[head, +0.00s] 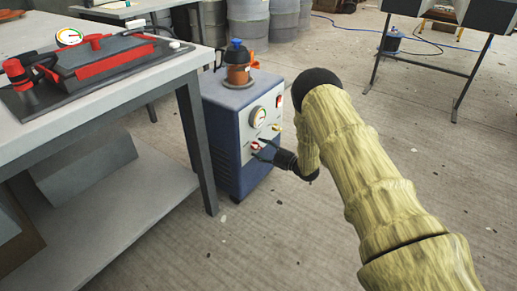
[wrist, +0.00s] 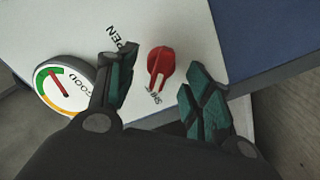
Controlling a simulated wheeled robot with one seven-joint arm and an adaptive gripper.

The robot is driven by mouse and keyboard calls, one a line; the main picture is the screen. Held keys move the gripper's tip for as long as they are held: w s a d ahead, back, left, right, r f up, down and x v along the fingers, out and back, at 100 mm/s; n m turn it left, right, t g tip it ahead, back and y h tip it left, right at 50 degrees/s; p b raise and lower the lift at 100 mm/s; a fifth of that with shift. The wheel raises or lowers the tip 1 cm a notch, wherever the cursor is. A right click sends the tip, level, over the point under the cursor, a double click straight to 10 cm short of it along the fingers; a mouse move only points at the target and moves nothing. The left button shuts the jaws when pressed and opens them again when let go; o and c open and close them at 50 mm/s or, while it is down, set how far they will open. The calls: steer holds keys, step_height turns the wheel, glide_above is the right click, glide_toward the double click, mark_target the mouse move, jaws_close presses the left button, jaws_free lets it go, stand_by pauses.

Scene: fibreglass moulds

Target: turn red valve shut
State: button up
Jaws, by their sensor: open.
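The red valve (wrist: 161,66) is a small knob on the pale front panel (wrist: 205,40) of a blue cabinet (head: 222,150). In the head view the valve (head: 255,146) shows just beyond my fingertips. In the wrist view, lettering ending in "PEN" is at its upper left and a partly hidden word, apparently "SHUT", is below it. I cannot tell for sure which mark the knob points to. My gripper (wrist: 160,80) is open, with one finger on each side of the knob and visible gaps between. It also shows in the head view (head: 262,149).
A round gauge (wrist: 64,86) marked "GOOD" sits beside the valve. An orange and black pump-like unit (head: 238,66) stands on the cabinet. A workbench (head: 130,105) with a red-edged mould (head: 105,62) is close on the left. Floor to the right is open.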

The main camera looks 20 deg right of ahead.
steer(key=v, duration=1)
steer(key=s+a+f+m+g+h, duration=0.35)
steer(key=s+f+m, duration=0.25)
steer(key=s+f, duration=0.45)
steer(key=s+a+f+m+g+h, duration=0.25)
steer(key=s+f+m+h, duration=0.35)
steer(key=s, duration=0.7)
steer(key=s+a+m+g+h, duration=0.1)
steer(key=s+a+m+g, duration=0.25)
steer(key=s, duration=1.15)
steer(key=s+a+m+g, duration=0.2)
steer(key=s+g, duration=0.2)
steer(key=s, duration=1)
step_height(320, 180, up, 35)
steer(key=s+p, duration=0.1)
steer(key=p, duration=3.4)
steer(key=shift+s+g, duration=0.2)
steer(key=shift+g, duration=0.15)
